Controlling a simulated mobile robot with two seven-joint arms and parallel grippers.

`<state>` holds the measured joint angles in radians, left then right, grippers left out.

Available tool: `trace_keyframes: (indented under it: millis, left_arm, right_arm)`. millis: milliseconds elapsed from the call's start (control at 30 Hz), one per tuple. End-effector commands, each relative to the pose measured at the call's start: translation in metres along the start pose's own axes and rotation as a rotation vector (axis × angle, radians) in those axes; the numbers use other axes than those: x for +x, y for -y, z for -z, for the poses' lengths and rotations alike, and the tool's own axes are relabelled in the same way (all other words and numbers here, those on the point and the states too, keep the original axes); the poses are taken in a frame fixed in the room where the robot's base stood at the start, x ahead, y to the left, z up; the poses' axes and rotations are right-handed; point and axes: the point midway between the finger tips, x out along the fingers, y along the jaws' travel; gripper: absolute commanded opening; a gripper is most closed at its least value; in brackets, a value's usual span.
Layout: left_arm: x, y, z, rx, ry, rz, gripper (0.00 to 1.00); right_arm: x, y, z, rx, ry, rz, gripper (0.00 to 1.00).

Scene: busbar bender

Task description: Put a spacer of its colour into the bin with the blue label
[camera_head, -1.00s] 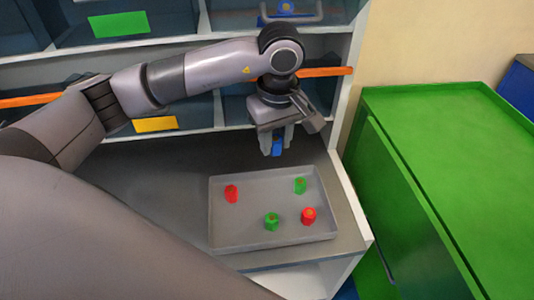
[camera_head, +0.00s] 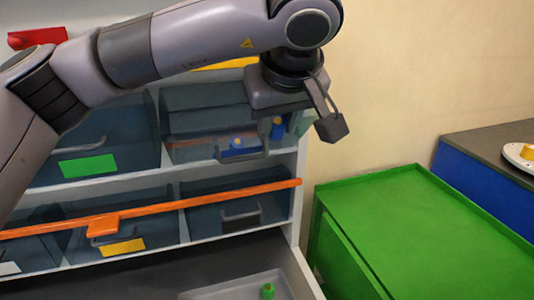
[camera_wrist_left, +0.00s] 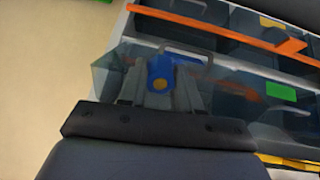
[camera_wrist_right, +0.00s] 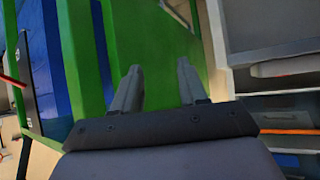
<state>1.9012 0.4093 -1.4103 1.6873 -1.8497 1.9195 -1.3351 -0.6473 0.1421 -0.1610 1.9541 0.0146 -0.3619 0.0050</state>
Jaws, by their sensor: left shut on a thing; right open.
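My left gripper (camera_head: 300,118) is shut on a blue spacer (camera_head: 277,127) with an orange-yellow centre. It holds the spacer up in front of the shelf, at the right end of the upper bin row. The spacer shows between the fingers in the left wrist view (camera_wrist_left: 160,78). The bin with the blue label (camera_head: 240,147) is just left of and behind the spacer; its clear front has a grey handle. I cannot tell whether the spacer is over the bin's opening. My right gripper (camera_wrist_right: 158,70) is open and empty, with green cabinet surfaces beyond it.
Bins with a green label (camera_head: 87,166) and a yellow label (camera_head: 122,247) are left and below. An orange rail (camera_head: 200,204) crosses the lower row. A tray (camera_head: 225,288) with a green spacer (camera_head: 268,291) is below. A green cabinet (camera_head: 410,220) stands right.

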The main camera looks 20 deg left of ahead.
Motion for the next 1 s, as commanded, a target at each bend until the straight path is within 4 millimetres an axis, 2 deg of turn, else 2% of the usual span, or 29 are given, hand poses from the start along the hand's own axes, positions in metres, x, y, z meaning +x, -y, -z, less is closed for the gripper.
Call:
trace_keyframes:
  millis: [33, 200, 400, 567, 1000]
  left_arm:
    - [-0.018, -0.004, 0.009, -0.018, -0.028, 0.008, 0.03]
    - [-0.053, -0.010, 0.025, -0.077, -0.094, 0.043, 0.03]
    - [-0.076, -0.013, 0.035, -0.115, -0.135, 0.070, 0.03]
    - [-0.081, -0.013, 0.036, -0.124, -0.143, 0.076, 0.03]
    - [-0.077, -0.013, 0.036, -0.123, -0.142, 0.078, 0.03]
  right_arm:
    - [-0.004, 0.000, 0.005, -0.001, 0.003, -0.001, 0.43]
    - [-0.010, 0.000, 0.011, -0.002, 0.003, -0.001, 0.43]
    - [-0.013, -0.001, 0.016, -0.004, 0.001, -0.002, 0.43]
    - [-0.013, -0.001, 0.016, -0.003, 0.000, -0.003, 0.43]
    - [-0.013, 0.000, 0.015, -0.001, -0.001, -0.003, 0.43]
